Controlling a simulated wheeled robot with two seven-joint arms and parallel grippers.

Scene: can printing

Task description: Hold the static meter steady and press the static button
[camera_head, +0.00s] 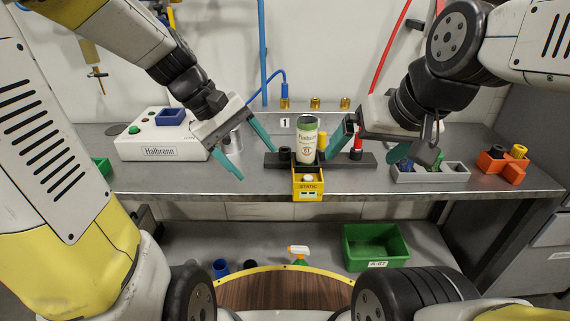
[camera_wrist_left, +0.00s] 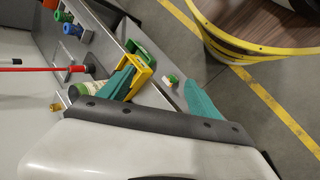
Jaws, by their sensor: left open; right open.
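The static meter (camera_head: 308,187) is a small yellow box marked STATIC at the table's front edge, with a pale round button (camera_head: 308,178) on top. It also shows in the left wrist view (camera_wrist_left: 142,76), partly behind a finger. My left gripper (camera_head: 255,165) is open and empty, left of the meter and apart from it. My right gripper (camera_head: 360,156) is open above the dark bar to the right of the meter. A white can with a green band (camera_head: 306,140) stands upright just behind the meter.
A white machine (camera_head: 158,135) with a green button and blue tray stands left. A grey tray (camera_head: 430,174) and an orange holder (camera_head: 502,166) are at right. A green bin (camera_head: 376,247) is on the lower shelf. The dark bar (camera_head: 352,165) extends either side of the can.

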